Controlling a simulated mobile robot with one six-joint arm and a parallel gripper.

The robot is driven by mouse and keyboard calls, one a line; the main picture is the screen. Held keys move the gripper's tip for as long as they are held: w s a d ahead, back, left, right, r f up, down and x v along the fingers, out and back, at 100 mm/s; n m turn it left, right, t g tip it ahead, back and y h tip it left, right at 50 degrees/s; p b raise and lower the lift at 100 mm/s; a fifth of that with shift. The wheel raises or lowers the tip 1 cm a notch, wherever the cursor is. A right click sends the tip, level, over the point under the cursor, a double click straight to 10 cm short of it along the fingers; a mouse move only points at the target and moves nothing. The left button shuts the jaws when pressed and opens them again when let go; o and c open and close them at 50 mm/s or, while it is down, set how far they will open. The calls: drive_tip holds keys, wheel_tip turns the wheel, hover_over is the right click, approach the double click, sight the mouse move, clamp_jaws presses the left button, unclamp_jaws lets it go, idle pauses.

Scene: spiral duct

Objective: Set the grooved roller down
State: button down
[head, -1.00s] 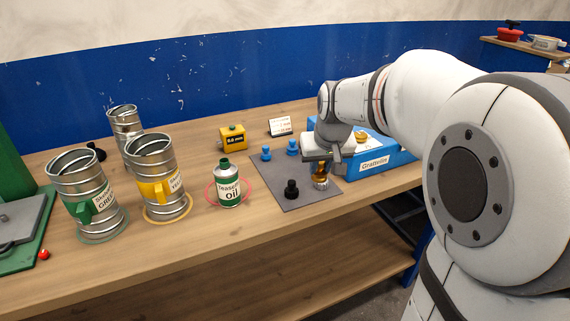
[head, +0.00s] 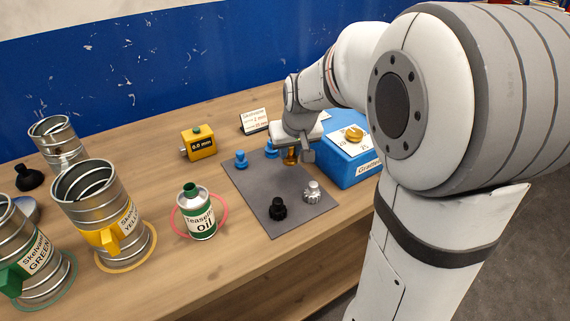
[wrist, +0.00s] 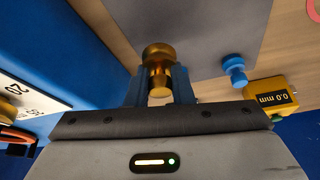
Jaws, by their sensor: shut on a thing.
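My gripper (wrist: 158,85) is shut on a brass-coloured roller (wrist: 157,55), which has a wide end and a narrower waist in the wrist view. I take it for the grooved roller. In the head view the brass roller (head: 290,158) hangs below my gripper (head: 294,150), over the far right part of the grey mat (head: 255,190). I cannot tell whether it touches the mat. A silver toothed roller (head: 312,191) and a black roller (head: 278,208) stand on the near part of the mat.
A blue box (head: 345,168) with another brass piece (head: 354,133) on top stands right of the mat. A yellow gauge (head: 198,143), a sign card (head: 254,120), an oil can (head: 197,212) and metal canisters (head: 95,205) stand around it. The mat's middle is clear.

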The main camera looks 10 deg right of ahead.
sight(291, 161)
drive_tip(key=shift+s+f, duration=0.1)
drive_tip(key=shift+f, duration=1.95)
drive_tip(key=shift+f, duration=0.1)
drive_tip(key=c, duration=1.3)
unclamp_jaws()
drive_tip(key=shift+r, duration=0.25)
drive_tip(key=v, duration=1.1)
drive_tip(key=s+f, duration=0.2)
drive_tip(key=s, duration=0.4)
drive_tip(key=s+a+f+g, duration=0.1)
drive_tip(key=s+f, duration=0.1)
drive_tip(key=s, duration=0.4)
drive_tip(key=s+f+g, duration=0.1)
drive_tip(key=s+f, duration=0.1)
drive_tip(key=s, duration=0.3)
drive_tip(key=shift+s+a, duration=0.2)
drive_tip(key=shift+s, duration=0.2)
